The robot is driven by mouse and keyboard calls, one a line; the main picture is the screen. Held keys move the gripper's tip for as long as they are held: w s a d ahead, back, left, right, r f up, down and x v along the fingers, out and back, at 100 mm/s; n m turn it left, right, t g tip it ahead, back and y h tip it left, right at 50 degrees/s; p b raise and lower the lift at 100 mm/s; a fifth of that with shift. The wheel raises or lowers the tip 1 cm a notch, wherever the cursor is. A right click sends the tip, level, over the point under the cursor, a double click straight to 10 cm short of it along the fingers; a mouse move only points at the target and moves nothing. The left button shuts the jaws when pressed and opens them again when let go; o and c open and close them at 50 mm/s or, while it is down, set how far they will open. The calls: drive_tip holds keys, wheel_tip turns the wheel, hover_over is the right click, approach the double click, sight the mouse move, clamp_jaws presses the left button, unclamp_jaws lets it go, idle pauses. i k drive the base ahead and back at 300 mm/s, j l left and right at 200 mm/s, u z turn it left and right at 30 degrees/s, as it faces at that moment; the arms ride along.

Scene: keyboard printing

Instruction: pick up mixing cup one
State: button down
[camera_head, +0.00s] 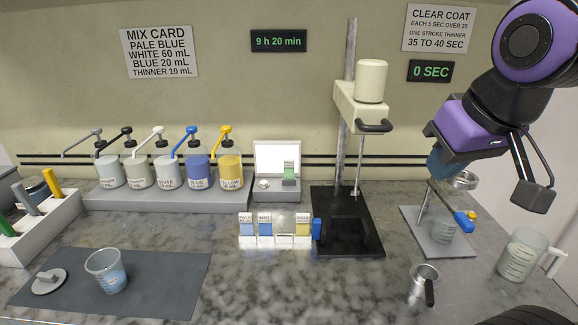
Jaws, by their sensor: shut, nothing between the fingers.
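A clear mixing cup (107,271) with blue markings stands upright on the dark grey mat at the front left; I take it as mixing cup one, though I cannot read a number on it. My gripper (443,163) is at the upper right, above the small grey stand and far from that cup. It is shut and empty; its fingers are hard to make out.
A disc with a knob (48,283) lies beside the cup on the mat (170,283). Pump bottles (198,170) stand behind. Sample cards (265,229) and a tall black-based stand (340,238) fill the middle. A metal cup (424,278) and a clear jug (521,254) stand right. The front middle is clear.

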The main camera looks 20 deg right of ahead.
sight(106, 266)
drive_tip(key=j+u, duration=0.15)
drive_tip(key=j, duration=0.35)
drive_tip(key=j+u, duration=0.1)
drive_tip(key=j, duration=0.4)
drive_tip(key=i+j+u, duration=0.15)
drive_tip(key=j, duration=0.35)
drive_tip(key=j+u, duration=0.1)
drive_tip(key=j, duration=0.4)
drive_tip(key=i+j+u, duration=0.15)
drive_tip(key=j, duration=0.35)
